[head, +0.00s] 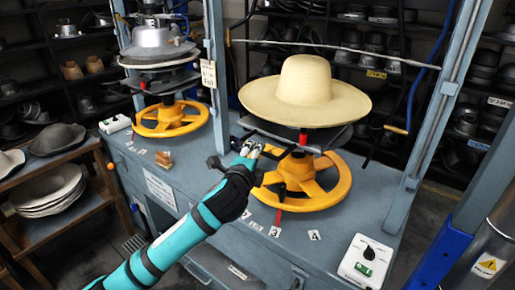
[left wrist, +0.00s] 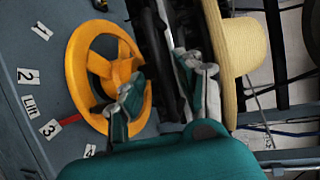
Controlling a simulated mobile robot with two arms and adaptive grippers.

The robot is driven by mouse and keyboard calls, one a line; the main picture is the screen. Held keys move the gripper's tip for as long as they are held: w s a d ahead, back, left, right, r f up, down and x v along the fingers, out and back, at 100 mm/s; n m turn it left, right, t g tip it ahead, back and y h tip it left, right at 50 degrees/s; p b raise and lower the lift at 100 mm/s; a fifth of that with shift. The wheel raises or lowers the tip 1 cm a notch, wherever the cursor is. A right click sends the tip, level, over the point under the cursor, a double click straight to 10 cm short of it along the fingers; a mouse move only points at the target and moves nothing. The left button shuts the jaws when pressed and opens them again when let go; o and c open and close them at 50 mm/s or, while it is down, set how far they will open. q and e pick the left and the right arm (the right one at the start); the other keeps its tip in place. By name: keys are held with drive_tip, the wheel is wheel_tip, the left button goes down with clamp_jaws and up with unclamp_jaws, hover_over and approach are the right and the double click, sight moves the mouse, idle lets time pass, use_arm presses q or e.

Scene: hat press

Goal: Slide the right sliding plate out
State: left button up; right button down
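A wide straw hat (head: 305,95) sits at the right press station. Beneath it is a dark plate (head: 335,141), which I take to be the right sliding plate. Its edge shows near the middle of the left wrist view, beside the hat (left wrist: 240,65). My left gripper (head: 248,149) is at the plate's front left side, above the yellow handwheel (head: 333,192). In the left wrist view the gripper (left wrist: 163,88) has its fingers spread, with dark plate parts between and beyond them. Whether a finger touches the plate is unclear. My right gripper is out of view.
The left station has a metal press form (head: 157,42) and another yellow handwheel (head: 172,119). Blue-grey posts (head: 432,125) frame the station. A white control box (head: 366,262) is at the front right of the bench. A hat rack (head: 50,205) stands at the left.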

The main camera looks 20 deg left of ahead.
use_arm(q)
drive_tip(key=shift+w+f, duration=0.2)
drive_tip(key=shift+w, duration=0.7)
drive_tip(key=shift+w+f, duration=0.15)
drive_tip(key=shift+w, duration=0.75)
clamp_jaws()
